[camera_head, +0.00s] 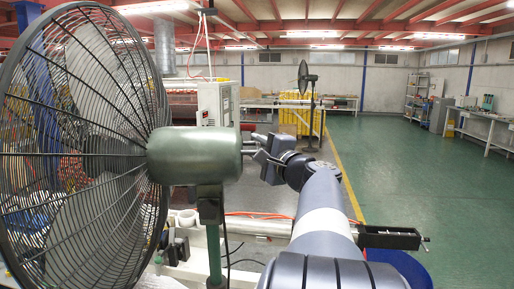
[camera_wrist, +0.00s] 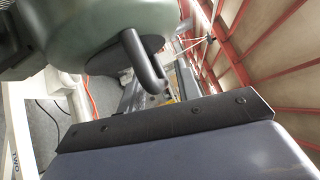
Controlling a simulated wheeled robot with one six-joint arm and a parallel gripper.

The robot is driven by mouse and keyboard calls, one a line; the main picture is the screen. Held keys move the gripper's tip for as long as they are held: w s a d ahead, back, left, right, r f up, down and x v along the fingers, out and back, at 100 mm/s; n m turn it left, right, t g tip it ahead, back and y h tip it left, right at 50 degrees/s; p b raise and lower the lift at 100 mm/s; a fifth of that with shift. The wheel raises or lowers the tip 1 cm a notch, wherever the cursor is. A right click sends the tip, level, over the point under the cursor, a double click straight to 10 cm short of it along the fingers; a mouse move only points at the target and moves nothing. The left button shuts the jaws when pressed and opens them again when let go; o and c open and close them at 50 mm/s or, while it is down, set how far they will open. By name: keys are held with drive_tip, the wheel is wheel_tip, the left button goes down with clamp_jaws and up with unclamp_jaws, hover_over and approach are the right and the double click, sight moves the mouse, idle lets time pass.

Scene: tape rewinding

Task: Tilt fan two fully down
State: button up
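The near fan's green motor housing (camera_head: 195,155) sits on a green post, with its large dark wire cage (camera_head: 85,150) on the left. The housing lies about level and the cage stands about upright. In the wrist view the housing (camera_wrist: 95,30) fills the top left, and a dark bent handle (camera_wrist: 145,62) sticks out of its rear end. A white beam with the letters TWO (camera_wrist: 15,160) shows below it. My gripper (camera_head: 262,150) is right behind the housing, at the handle. Whether its fingers touch or enclose the handle is not clear.
Another fan (camera_head: 307,75) stands farther back before yellow barriers. A white cabinet (camera_head: 217,103) is behind the near fan. A pale bench rail with a dark clamp (camera_head: 390,238) runs below my arm. The green floor (camera_head: 440,190) on the right is clear.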

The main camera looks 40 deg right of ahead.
sight(240, 137)
clamp_jaws()
idle(0.3)
drive_tip(key=shift+w+a+r, duration=0.1)
drive_tip(key=shift+a+r, duration=0.05)
drive_tip(key=shift+r, duration=0.15)
drive_tip(key=shift+n+g, duration=0.4)
drive_tip(key=shift+n, duration=0.3)
drive_tip(key=w+a+r, duration=0.2)
drive_tip(key=a, duration=0.1)
drive_tip(key=shift+w+p, duration=0.15)
drive_tip(key=shift+p, duration=0.15)
unclamp_jaws()
